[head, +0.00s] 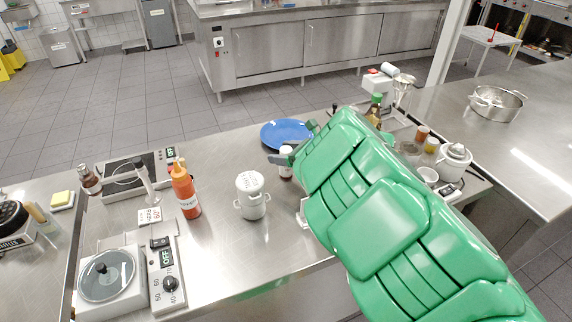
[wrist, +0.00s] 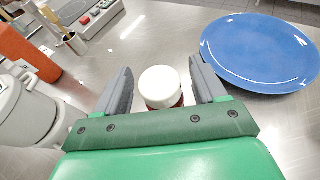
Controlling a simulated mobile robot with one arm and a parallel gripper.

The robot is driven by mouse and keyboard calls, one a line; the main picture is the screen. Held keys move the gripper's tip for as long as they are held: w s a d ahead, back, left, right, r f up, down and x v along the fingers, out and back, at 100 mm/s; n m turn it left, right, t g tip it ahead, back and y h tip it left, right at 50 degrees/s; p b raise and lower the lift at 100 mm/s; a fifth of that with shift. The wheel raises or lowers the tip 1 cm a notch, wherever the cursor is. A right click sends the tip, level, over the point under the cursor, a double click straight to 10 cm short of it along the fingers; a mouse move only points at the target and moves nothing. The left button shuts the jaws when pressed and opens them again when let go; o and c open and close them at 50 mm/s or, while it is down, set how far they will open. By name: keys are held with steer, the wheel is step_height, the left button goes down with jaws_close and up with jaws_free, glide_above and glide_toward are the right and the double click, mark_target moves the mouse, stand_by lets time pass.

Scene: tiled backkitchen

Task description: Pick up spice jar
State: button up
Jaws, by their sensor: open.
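A small jar with a white lid and a dark red body, which looks like the spice jar (wrist: 161,86), stands on the steel counter between the two grey fingers of my gripper (wrist: 161,70) in the wrist view. The fingers are apart, with a gap visible on each side of the lid. In the head view the jar (head: 286,164) shows partly, beside my gripper (head: 284,157); my green arm hides part of that area. The jar's lower body is hidden in the wrist view.
A blue plate (head: 287,134) lies just behind the jar. A white lidded pot (head: 252,197) and an orange bottle (head: 185,192) stand to the left. Small jars (head: 421,134) and a white sugar bowl (head: 454,158) stand to the right. Counter between pot and plate is clear.

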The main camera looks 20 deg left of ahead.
steer(key=shift+w+a+f, duration=0.15)
steer(key=shift+a+f, duration=0.1)
steer(key=shift+a, duration=0.3)
steer(key=shift+c, duration=0.4)
steer(key=c, duration=1.1)
steer(key=shift+o, duration=0.2)
steer(key=shift+r, duration=0.1)
